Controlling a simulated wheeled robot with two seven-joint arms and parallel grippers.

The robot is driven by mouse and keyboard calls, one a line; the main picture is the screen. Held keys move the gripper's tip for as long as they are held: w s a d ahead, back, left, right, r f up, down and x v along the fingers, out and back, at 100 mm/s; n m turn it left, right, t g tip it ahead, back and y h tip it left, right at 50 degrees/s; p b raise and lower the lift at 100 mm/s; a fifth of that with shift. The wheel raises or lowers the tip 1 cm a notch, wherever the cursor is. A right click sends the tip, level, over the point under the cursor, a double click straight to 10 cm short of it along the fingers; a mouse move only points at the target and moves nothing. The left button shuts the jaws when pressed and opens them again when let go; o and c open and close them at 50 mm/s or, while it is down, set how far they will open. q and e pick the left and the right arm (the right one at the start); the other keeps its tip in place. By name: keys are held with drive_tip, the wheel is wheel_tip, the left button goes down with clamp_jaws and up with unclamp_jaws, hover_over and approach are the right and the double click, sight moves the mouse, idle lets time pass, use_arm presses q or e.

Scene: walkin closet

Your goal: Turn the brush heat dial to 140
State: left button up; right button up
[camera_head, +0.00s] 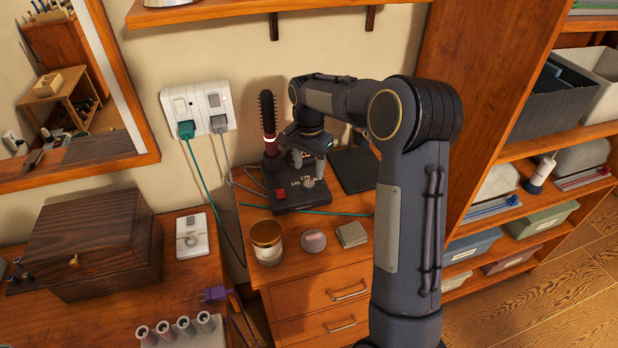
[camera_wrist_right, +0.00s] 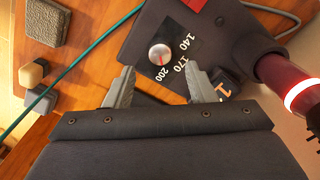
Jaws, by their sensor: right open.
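The brush heat dial is a small silver knob (camera_wrist_right: 160,53) on a dark base (camera_wrist_right: 140,30). In the right wrist view, 140, 170 and 200 are printed beside it, and its red mark appears to face 200. In the head view the base (camera_head: 292,205) stands on the dresser by the wall, with the round brush (camera_head: 267,115) upright at its back. My right gripper (camera_head: 309,165) is over the base; in its wrist view the two fingers (camera_wrist_right: 163,88) are apart with nothing between them, and the dial lies just beyond them. My left gripper is out of view.
A jar (camera_head: 266,243), a round tin (camera_head: 313,241) and a grey block (camera_head: 352,235) stand in front of the base. A red switch (camera_head: 281,194) is on the base. A teal cord crosses the dresser. A shelf unit (camera_head: 490,165) stands at right.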

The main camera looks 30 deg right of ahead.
sight(309, 183)
drive_tip(key=shift+f+p, duration=0.3)
drive_tip(key=shift+f, duration=2.35)
drive_tip(key=c, duration=1)
